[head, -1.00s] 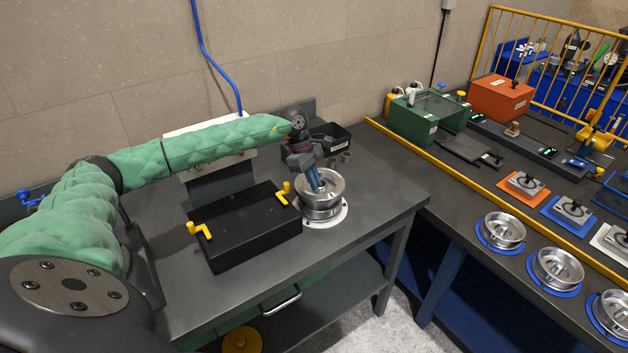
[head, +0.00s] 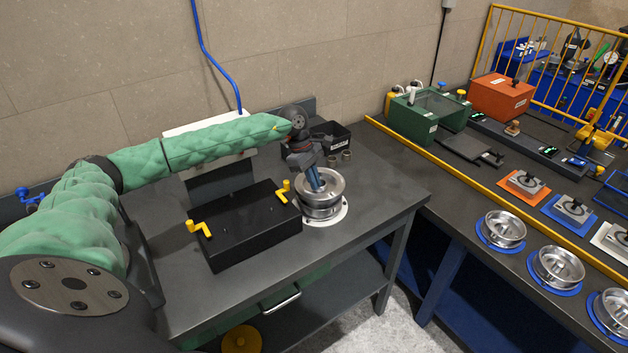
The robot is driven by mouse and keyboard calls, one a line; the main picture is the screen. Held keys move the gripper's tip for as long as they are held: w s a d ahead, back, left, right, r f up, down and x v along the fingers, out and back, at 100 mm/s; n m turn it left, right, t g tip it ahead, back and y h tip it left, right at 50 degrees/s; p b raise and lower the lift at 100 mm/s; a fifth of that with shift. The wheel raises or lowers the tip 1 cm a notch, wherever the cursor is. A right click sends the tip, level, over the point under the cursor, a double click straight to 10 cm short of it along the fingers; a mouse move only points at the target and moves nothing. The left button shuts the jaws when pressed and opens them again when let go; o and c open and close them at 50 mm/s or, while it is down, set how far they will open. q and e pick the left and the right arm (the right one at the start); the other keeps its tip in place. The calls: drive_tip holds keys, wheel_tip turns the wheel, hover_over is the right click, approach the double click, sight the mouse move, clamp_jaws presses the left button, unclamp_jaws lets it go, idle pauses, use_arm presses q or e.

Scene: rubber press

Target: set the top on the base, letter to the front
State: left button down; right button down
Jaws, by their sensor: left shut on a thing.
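A round silver metal mould (head: 322,205) stands on a white round plate (head: 340,217) near the right end of the grey bench. Its upper ring, the top (head: 333,182), sits at the upper part of the stack over the base. The two look level and close together; I cannot tell whether they are fully seated. My left gripper (head: 314,182) reaches down from the left into the top and is shut on it, its blue fingers pointing down. No letter can be made out at this size. My right gripper is not in view.
A black block with yellow handles (head: 245,226) stands just left of the mould. A black bin (head: 331,137) and small metal cylinders (head: 340,157) lie behind it. More silver moulds (head: 503,229) stand on blue discs on the right bench. The bench's front right corner is clear.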

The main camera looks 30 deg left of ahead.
use_arm(q)
drive_tip(key=shift+d+r+b, duration=0.1)
drive_tip(key=shift+r+b, duration=0.05)
drive_tip(key=shift+b, duration=0.8)
idle(1.1)
drive_tip(key=shift+s+d+f+b, duration=0.15)
drive_tip(key=shift+f+b, duration=0.15)
drive_tip(key=shift+b, duration=0.4)
idle(0.9)
drive_tip(key=c, duration=1.5)
unclamp_jaws()
drive_tip(key=shift+f, duration=0.15)
drive_tip(key=shift+r+p, duration=0.35)
drive_tip(key=shift+r, duration=3.4)
